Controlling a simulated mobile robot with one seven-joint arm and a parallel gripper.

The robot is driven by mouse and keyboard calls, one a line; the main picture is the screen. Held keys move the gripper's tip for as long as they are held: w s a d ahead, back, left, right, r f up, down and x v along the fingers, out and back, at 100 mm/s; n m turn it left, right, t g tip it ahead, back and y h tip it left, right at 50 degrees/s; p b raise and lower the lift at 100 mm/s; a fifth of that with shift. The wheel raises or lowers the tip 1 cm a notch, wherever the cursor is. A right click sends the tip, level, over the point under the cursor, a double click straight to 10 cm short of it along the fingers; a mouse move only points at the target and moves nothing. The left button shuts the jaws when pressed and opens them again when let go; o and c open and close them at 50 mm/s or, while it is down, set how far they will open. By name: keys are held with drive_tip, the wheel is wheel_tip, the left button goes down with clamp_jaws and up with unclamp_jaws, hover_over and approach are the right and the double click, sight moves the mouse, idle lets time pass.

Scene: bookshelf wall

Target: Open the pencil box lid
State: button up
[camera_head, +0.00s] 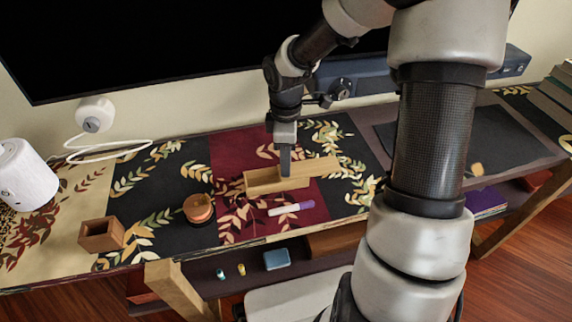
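The pencil box (262,181) is a long, light wooden box on the dark red part of the patterned table runner. A flat wooden piece, which looks like its lid (322,167), extends toward the right end; I cannot tell how far the lid is slid off the body. My gripper (285,172) points straight down at the middle of the box, with its fingertips at or just above the wood. The fingers show as one narrow dark shape, so whether they are open or shut does not show, nor whether they touch the lid.
A purple and white marker (291,208) lies just in front of the box. A round wooden container (198,208) and a small square wooden cup (102,235) stand to the left. A black screen (150,45) rises behind. A dark mat (500,140) lies at right, beyond my arm.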

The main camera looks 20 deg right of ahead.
sight(301, 169)
drive_tip(key=shift+f, duration=0.3)
clamp_jaws()
drive_tip(key=shift+d+r+p, duration=0.2)
drive_tip(key=shift+d+p, duration=1)
drive_tip(key=shift+d, duration=0.65)
drive_tip(key=shift+d+f, duration=0.15)
drive_tip(key=shift+d, duration=0.05)
unclamp_jaws()
wheel_tip(301, 169, up, 17)
drive_tip(key=p, duration=0.5)
drive_tip(key=shift+r, duration=0.2)
